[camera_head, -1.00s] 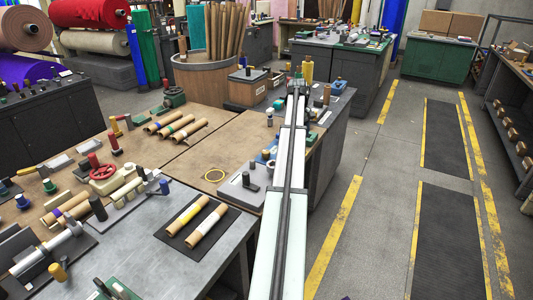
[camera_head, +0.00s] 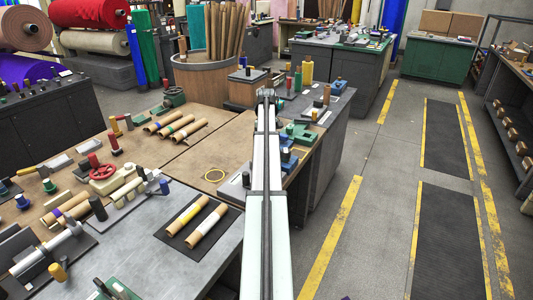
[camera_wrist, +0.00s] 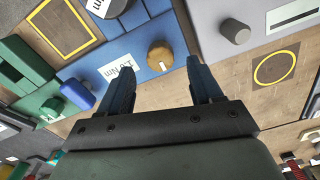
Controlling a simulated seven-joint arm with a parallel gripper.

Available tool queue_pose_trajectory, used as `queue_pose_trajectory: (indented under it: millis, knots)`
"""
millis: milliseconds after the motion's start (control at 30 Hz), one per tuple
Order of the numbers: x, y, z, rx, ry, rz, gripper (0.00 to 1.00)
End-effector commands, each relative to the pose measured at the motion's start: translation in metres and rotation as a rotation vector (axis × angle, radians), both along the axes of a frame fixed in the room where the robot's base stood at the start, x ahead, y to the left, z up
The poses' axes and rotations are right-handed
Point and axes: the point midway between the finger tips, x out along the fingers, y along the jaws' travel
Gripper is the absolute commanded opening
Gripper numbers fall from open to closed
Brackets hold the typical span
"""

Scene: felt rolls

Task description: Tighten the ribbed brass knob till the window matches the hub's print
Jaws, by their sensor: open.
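In the wrist view, a round brass-brown knob (camera_wrist: 160,55) with a pale mark sits on a blue block (camera_wrist: 145,25). A white label (camera_wrist: 115,68) with dark print, seen upside down and reading roughly "1.0 Nm", is on the block left of the knob. My gripper (camera_wrist: 159,70) is open, its fingers apart on either side of the knob's near side and not visibly touching it. The knob's ribs are too small to make out. In the head view, my arm covers part of this area and the knob cannot be picked out.
A grey block (camera_wrist: 210,12) with a dark knob (camera_wrist: 235,30) stands right of the blue one. A blue knob (camera_wrist: 77,95) and a green knob (camera_wrist: 51,108) are at left.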

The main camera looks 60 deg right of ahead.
Motion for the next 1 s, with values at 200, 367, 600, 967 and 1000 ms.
queue_pose_trajectory:
  millis: [200, 367, 600, 967, 1000]
  knots:
    - [-0.001, 0.000, -0.034, 0.000, 0.000, 0.000, 0.65]
    - [0.000, 0.000, -0.050, 0.000, 0.000, 0.000, 0.65]
    - [0.000, 0.000, -0.057, -0.001, -0.001, 0.000, 0.65]
    - [0.000, 0.000, -0.057, -0.001, -0.001, 0.000, 0.51]
    - [0.000, 0.000, -0.057, -0.001, -0.001, 0.000, 0.47]
